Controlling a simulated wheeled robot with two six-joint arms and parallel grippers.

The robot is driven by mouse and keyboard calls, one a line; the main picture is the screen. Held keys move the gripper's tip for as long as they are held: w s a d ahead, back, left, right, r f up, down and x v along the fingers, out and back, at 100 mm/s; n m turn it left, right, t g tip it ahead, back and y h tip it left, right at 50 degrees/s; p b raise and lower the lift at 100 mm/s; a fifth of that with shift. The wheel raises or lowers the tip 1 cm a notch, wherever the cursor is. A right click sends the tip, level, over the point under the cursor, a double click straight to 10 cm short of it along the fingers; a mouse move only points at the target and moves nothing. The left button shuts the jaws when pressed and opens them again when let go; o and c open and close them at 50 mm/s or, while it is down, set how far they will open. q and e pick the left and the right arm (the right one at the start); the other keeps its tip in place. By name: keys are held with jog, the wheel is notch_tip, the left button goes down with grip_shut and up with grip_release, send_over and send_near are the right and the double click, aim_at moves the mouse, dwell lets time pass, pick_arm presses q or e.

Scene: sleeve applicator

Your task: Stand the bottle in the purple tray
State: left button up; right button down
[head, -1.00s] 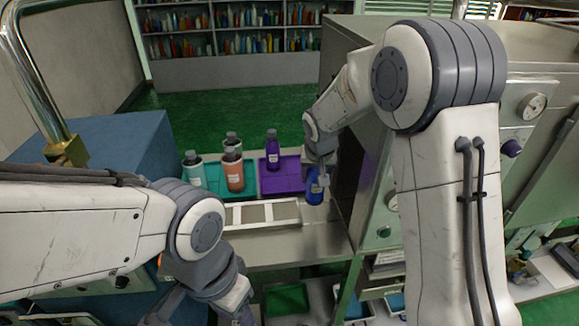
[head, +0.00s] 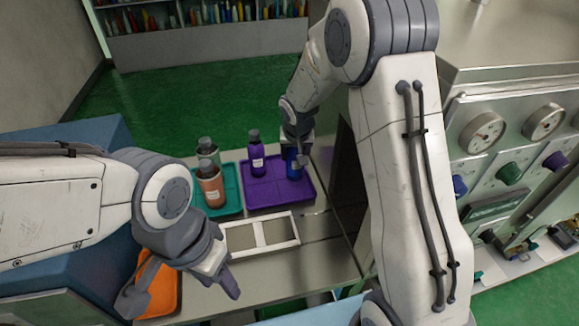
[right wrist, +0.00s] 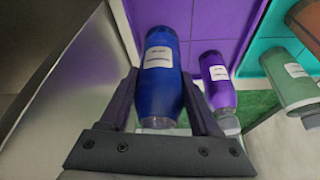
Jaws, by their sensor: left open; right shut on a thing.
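A blue bottle (head: 292,167) with a white label is in my right gripper (head: 296,150), roughly upright over the right rear part of the purple tray (head: 262,197). The right wrist view shows the blue bottle (right wrist: 160,88) between the two fingers, with the purple tray (right wrist: 213,25) beyond its base. I cannot tell whether the base touches the tray. A purple bottle (head: 257,160) stands in the tray's left rear part. My left gripper (head: 228,283) is open and empty, low at the front left, away from the trays.
A teal tray (head: 228,206) left of the purple one holds an orange bottle (head: 212,190) and a pale green bottle (head: 207,153). A white-framed panel (head: 258,234) lies in front. An orange tray (head: 163,292) is near my left gripper. A machine cabinet (head: 500,155) with gauges stands right.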

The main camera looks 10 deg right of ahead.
aim_at(294, 168)
jog(key=shift+a+f+b, duration=0.1)
jog(key=shift+f+b, duration=0.25)
jog(key=shift+f, duration=2.1)
jog(key=shift+f+b, duration=0.25)
jog(key=shift+b, duration=0.05)
jog(key=shift+c, duration=0.6)
grip_release()
jog(key=shift+r, duration=0.1)
